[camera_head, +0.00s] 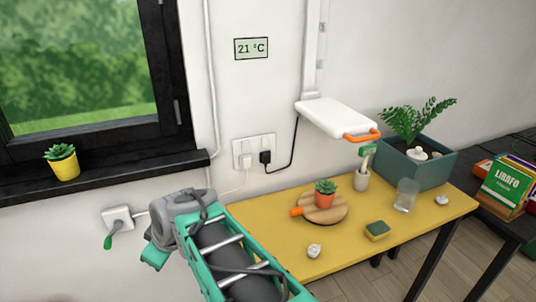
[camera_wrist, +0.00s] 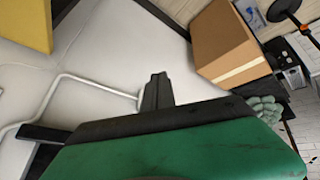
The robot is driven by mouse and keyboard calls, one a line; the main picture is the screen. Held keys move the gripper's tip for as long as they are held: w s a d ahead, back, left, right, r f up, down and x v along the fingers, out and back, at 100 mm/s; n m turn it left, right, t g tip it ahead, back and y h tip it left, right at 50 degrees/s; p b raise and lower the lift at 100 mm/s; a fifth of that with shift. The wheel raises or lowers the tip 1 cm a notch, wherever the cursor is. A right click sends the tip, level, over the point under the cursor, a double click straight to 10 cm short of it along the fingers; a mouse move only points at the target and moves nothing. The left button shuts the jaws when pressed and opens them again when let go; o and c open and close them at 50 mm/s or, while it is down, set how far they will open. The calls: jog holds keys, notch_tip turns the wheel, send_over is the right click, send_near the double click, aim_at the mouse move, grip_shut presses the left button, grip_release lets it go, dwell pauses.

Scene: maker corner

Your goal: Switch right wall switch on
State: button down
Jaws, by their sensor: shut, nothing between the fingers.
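A white wall plate (camera_head: 254,150) is on the wall left of the white shelf and above the yellow table. A white plug (camera_head: 245,161) is in its left half and a black plug (camera_head: 265,158) in its right half. The small switches on it are too small to read as on or off. My gripper shows in the wrist view (camera_wrist: 157,90), its dark fingers shut together and empty. In the head view my arm is at the lower left, below the plate and apart from it. The wrist view does not show the plate.
A yellow table (camera_head: 270,240) holds a potted cactus on a round board, a sponge, a glass and a planter (camera_head: 427,170). A white shelf (camera_head: 337,117) juts out above it. A white box (camera_head: 117,218) with a green-handled item is low on the wall. The wrist view shows a cardboard box (camera_wrist: 228,40).

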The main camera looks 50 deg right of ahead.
jog(key=w+d+r+n+t+h+b, duration=0.1)
jog(key=w+d+n+t+h+b, duration=0.15)
jog(key=d, duration=1.05)
jog(key=w+d+r+n+t+h+b, duration=0.1)
jog(key=d+n+t+b, duration=0.15)
jog(key=d, duration=0.95)
jog(key=s+d+r+n+t+h, duration=0.1)
jog(key=s+d+r+h, duration=0.1)
jog(key=s+d, duration=0.3)
jog(key=s+d+r+n+t+h, duration=0.1)
jog(key=s+d+r+h, duration=0.2)
jog(key=d, duration=0.8)
jog(key=s, duration=0.2)
jog(key=shift+s+r+n+t+b, duration=0.15)
jog(key=shift+s+n+t+b, duration=0.25)
jog(key=p, duration=0.3)
send_near(265, 145)
jog(key=x, duration=0.7)
